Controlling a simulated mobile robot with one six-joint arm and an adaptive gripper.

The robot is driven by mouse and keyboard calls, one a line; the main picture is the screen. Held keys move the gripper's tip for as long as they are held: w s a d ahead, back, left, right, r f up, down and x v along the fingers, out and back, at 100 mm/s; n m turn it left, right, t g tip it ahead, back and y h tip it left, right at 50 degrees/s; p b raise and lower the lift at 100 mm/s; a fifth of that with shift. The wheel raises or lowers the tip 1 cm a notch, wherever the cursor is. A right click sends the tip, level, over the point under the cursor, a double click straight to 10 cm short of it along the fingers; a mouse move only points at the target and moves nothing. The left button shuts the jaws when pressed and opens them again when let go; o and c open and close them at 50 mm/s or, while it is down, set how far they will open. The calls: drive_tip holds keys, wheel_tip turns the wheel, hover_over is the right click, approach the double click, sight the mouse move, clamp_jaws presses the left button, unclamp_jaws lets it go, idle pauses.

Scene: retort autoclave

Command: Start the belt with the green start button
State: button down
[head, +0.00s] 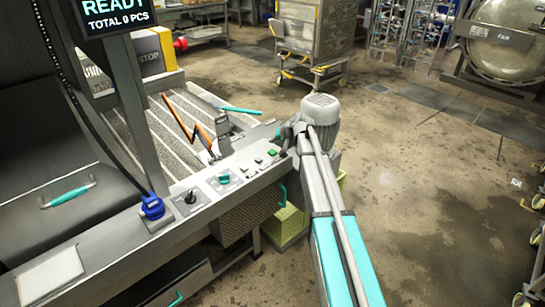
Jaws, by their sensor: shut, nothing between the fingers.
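The control panel (205,202) runs along the front edge of the machine. A green button (272,152) sits near its far right end, beside small dark buttons. A second, teal-green control (224,178) sits on a plate further left; I cannot read any label. My arm reaches up from the bottom right. My gripper (287,136) is at the far end of the panel, just beyond and right of the green button. It is small and partly hidden by my arm, and appears shut and empty. I cannot tell its exact height above the panel.
A screen (115,12) reads READY, TOTAL 0 PCS. A black knob (190,197) and a blue connector (152,206) sit left on the panel. A steel cart (312,35) stands at the back; the floor right is mostly clear.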

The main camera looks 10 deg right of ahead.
sight(272, 152)
drive_tip(key=shift+f+b, duration=1.05)
drive_tip(key=shift+f, duration=0.3)
